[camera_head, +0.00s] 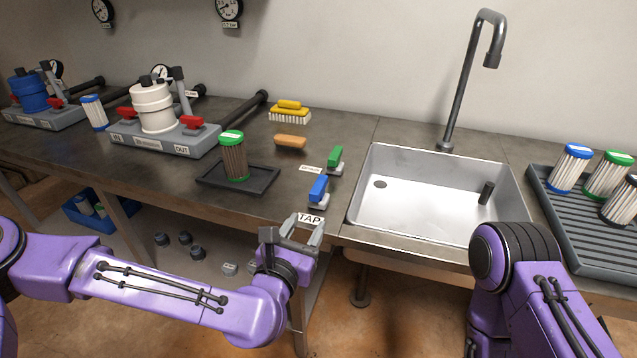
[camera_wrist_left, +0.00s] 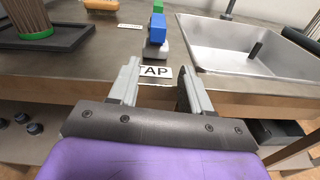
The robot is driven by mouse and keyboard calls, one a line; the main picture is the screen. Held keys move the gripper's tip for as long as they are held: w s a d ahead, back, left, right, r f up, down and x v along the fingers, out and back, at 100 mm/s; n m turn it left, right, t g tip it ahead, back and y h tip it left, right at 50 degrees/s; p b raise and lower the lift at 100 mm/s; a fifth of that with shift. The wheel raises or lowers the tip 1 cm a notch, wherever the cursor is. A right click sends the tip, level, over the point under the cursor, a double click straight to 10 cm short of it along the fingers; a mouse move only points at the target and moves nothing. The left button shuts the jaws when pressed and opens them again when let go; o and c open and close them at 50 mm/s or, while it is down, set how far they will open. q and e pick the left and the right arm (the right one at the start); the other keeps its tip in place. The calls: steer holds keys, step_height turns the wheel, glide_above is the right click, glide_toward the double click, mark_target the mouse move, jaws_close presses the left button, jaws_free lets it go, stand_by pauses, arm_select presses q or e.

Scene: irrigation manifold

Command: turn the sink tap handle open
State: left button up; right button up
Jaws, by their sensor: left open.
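The blue tap handle (camera_head: 318,190) stands on a small grey base at the front edge of the counter, behind the TAP label (camera_head: 311,219). It also shows in the left wrist view (camera_wrist_left: 157,29). The sink (camera_head: 430,196) with its curved grey faucet (camera_head: 466,85) lies to its right. My left gripper (camera_head: 296,228) is open and empty at the counter's front edge, just in front of the handle and apart from it. In the left wrist view its two fingers (camera_wrist_left: 159,88) stand either side of the TAP label. My right gripper is out of view; only my right arm shows.
A green handle (camera_head: 335,157) stands just behind the blue one. A dark tray (camera_head: 266,186) with a green-capped filter (camera_head: 233,158) lies to the left. A yellow brush (camera_head: 290,110) and an orange block (camera_head: 290,141) lie behind. A ribbed rack (camera_head: 566,232) with filters stands right of the sink.

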mark_target(324, 176)
arm_select(q)
steer(key=shift+n+t, duration=0.5)
steer(key=r+x, duration=0.1)
steer(key=x, duration=0.2)
steer(key=r+x, duration=0.1)
steer(key=x, duration=0.3)
steer(key=p+x, duration=0.1)
steer(key=x, duration=0.3)
steer(key=shift+w+a+r, duration=0.15)
steer(key=shift+w+r, duration=0.15)
steer(key=shift+r, duration=0.1)
jaws_close()
